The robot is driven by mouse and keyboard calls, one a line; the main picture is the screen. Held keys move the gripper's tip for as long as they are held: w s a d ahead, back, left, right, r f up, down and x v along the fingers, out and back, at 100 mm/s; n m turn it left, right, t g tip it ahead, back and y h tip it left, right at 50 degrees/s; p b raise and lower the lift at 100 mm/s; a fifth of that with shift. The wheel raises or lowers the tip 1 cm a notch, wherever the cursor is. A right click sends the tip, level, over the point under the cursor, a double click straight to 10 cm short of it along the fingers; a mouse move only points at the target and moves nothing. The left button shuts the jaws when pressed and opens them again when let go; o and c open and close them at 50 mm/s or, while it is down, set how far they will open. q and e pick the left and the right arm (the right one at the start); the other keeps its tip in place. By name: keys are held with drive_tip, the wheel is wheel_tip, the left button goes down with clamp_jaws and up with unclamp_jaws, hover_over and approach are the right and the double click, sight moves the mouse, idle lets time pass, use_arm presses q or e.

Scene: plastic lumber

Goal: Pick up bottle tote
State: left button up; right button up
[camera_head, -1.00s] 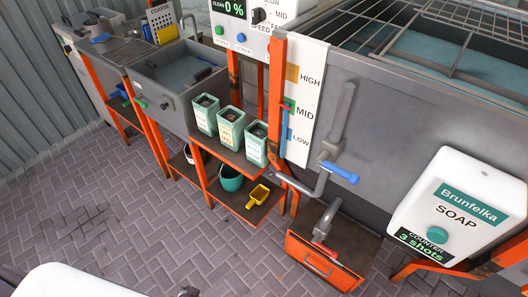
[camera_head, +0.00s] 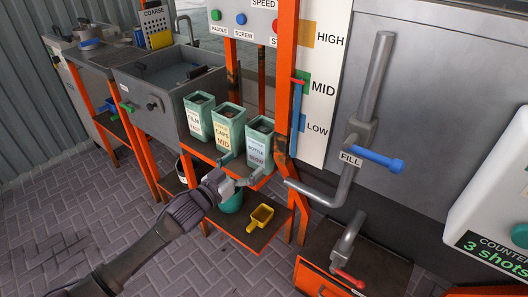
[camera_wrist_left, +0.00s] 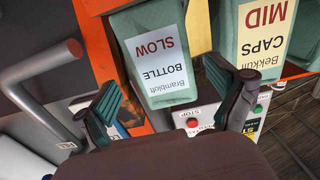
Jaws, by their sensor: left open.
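The bottle tote (camera_head: 260,140) is a pale green, open-topped bin with a white label reading BOTTLE. It stands at the right end of a row of three totes on the upper shelf. In the left wrist view the bottle tote (camera_wrist_left: 157,50) appears upside down, its label reading Bramloft BOTTLE SLOW. My left gripper (camera_head: 243,171) is open and empty, in front of and just below the tote in the head view. In the wrist view its two fingers point toward the tote, one on each side of its image. Whether they touch it cannot be told. My right gripper is not in view.
The caps tote (camera_head: 228,127) and film tote (camera_head: 198,117) stand left of the bottle tote. An orange post (camera_head: 286,80) and a grey FILL pipe (camera_head: 335,195) are close on the right. A yellow scoop (camera_head: 260,217) and a teal bucket (camera_head: 231,203) sit on the lower shelf.

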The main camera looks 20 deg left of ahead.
sight(256, 154)
use_arm(q)
drive_tip(key=x, duration=0.5)
drive_tip(key=b+x, duration=0.1)
drive_tip(key=x, duration=0.3)
drive_tip(key=shift+w+d+f, duration=0.1)
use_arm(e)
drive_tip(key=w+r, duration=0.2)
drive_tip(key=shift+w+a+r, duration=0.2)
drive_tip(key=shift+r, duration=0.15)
use_arm(q)
drive_tip(key=c, duration=1.1)
drive_tip(key=shift+r, duration=0.2)
